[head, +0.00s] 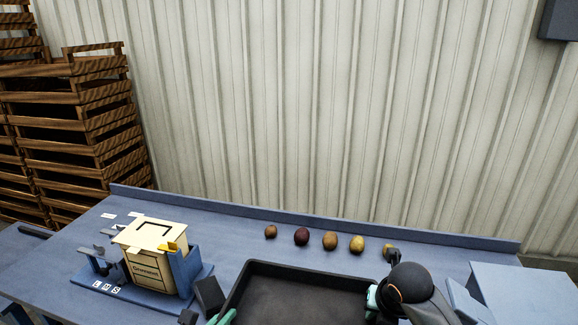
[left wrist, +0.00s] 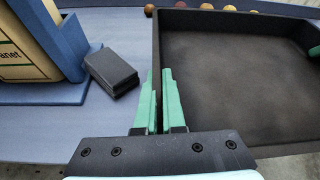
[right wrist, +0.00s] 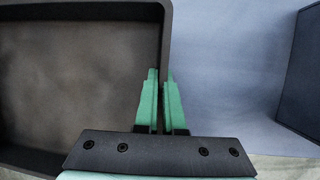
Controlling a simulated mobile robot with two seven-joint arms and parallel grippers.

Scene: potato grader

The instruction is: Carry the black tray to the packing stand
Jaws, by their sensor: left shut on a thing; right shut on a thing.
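The black tray (head: 300,268) is at the front of the blue bench, cut off by the bottom of the head view. Its visible floor looks empty. My left gripper (head: 224,318) is shut on its left wall; the left wrist view shows the green fingers (left wrist: 160,92) on either side of that wall. My right gripper (head: 372,299) is shut on its right wall, and the right wrist view shows the fingers (right wrist: 160,92) there. I cannot tell whether the tray touches the bench. I cannot identify the packing stand for certain.
Several potatoes (head: 330,240) lie in a row behind the tray. A cream box (head: 148,262) in a blue holder (head: 186,270) and a small black block (left wrist: 111,71) are left of the tray. A pale blue box-shaped surface (head: 530,290) is at right. Wooden crates (head: 75,130) are stacked back left.

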